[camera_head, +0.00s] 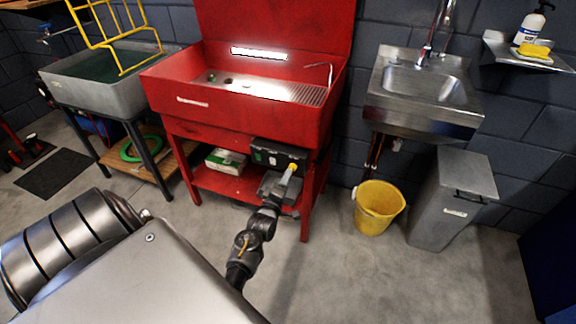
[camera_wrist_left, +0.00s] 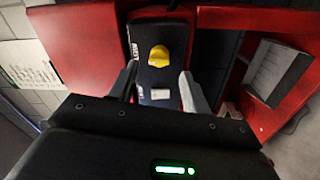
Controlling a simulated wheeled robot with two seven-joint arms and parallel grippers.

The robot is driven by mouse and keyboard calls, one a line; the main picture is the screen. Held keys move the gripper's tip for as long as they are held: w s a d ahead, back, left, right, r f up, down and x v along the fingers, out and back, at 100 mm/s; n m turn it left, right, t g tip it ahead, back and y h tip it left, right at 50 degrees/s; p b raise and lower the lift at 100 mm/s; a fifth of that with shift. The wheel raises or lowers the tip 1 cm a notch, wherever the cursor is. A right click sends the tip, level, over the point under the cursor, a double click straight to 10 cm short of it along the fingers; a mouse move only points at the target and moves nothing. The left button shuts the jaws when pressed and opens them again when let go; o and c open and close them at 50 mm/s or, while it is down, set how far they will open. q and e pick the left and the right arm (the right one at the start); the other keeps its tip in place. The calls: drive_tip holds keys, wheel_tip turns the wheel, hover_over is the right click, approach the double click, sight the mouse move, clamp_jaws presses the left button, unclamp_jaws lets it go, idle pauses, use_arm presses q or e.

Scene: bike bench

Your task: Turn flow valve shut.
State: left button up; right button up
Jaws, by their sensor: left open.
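The flow valve is a yellow knob (camera_head: 292,168) on a black control box (camera_head: 266,156) under the front of the red wash basin. In the left wrist view the yellow knob (camera_wrist_left: 159,56) sits ahead of the fingers, near the middle, on the dark box face. My left gripper (camera_head: 285,185) reaches up to the box from below. In the left wrist view my left gripper (camera_wrist_left: 160,85) is open, with a finger on each side of the line to the knob. The knob looks a little beyond the fingertips. My right gripper does not show.
The red basin (camera_head: 184,104) has a lower shelf with a white and green box (camera_head: 226,161). A yellow bucket (camera_head: 378,208) and a grey bin (camera_head: 452,200) stand to the right. A steel sink (camera_head: 422,115) hangs above them. The floor (camera_head: 345,275) in front is clear.

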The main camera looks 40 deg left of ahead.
use_arm(q)
drive_tip(key=v, duration=0.6)
drive_tip(key=shift+s, duration=0.35)
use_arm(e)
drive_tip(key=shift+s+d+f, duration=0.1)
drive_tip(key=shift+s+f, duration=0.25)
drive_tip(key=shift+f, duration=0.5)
use_arm(q)
drive_tip(key=shift+d, duration=0.15)
